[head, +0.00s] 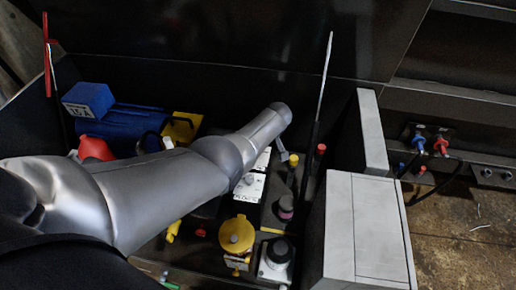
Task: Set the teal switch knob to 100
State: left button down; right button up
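I cannot make out a teal switch knob in the head view; my arm hides part of the box of controls. My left arm comes in from the left and reaches across this box. Beyond its wrist, a small grey piece that looks like part of my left gripper (282,150) points down near a white labelled plate (249,187). The fingertips are too small and hidden to read. My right gripper is not in view.
A blue block (88,98) marked "15 A" and a red part (96,149) sit at the left. A thin upright rod (322,95) rises near the box's right side. Grey panels (366,230) stand to the right, with hose fittings (428,143) beyond.

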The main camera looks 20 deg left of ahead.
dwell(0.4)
pick_arm(q)
jog(key=c, duration=0.6)
grip_release()
jog(key=shift+d+r+p, duration=0.2)
jog(key=shift+r+p, duration=0.4)
jog(key=p+v, duration=0.8)
jog(key=v, duration=0.6)
